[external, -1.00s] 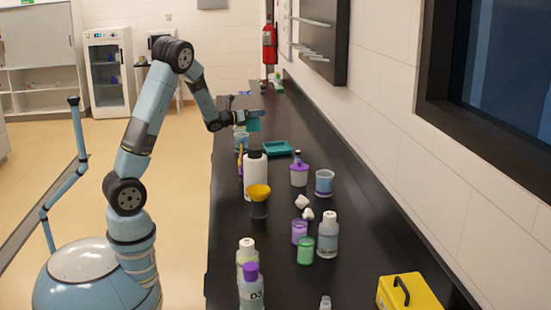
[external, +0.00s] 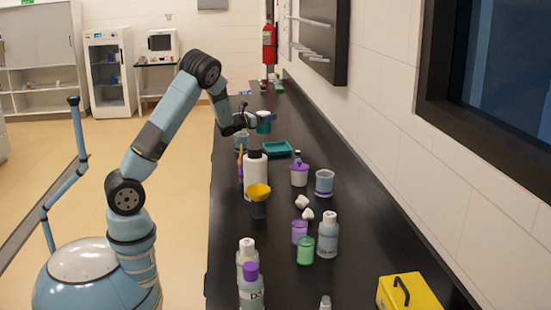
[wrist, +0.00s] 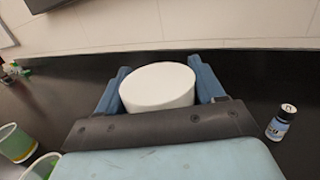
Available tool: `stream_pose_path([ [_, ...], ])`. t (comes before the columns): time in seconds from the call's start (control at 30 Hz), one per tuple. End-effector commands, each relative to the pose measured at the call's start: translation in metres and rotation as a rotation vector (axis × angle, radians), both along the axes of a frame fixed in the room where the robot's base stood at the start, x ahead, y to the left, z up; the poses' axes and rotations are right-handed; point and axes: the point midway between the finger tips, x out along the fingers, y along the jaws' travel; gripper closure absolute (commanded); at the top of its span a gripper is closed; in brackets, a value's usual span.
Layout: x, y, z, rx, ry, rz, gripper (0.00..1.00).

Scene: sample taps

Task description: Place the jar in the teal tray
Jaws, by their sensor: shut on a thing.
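My gripper (external: 252,121) is shut on the jar, holding it above the far part of the black bench. In the wrist view, the jar shows as a round white top (wrist: 158,87) between the two blue fingers. The teal tray (external: 278,149) lies on the bench, a little nearer the camera and slightly right of the jar, and looks empty. I cannot make out the tray in the wrist view.
The wall runs along the right.

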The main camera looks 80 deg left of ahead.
Motion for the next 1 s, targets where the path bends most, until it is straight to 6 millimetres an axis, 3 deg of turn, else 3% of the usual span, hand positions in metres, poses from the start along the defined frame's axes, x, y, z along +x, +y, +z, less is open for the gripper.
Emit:
stream_pose_path([
  [0.2,0.035,0.027,-0.021,0.001,0.001,0.000,0.68],
  [0.4,0.055,0.042,-0.052,0.000,0.001,0.000,0.68],
  [0.77,0.070,0.052,-0.074,0.000,0.001,0.000,0.68],
  [1.0,0.073,0.055,-0.103,-0.002,0.001,0.001,0.68],
])
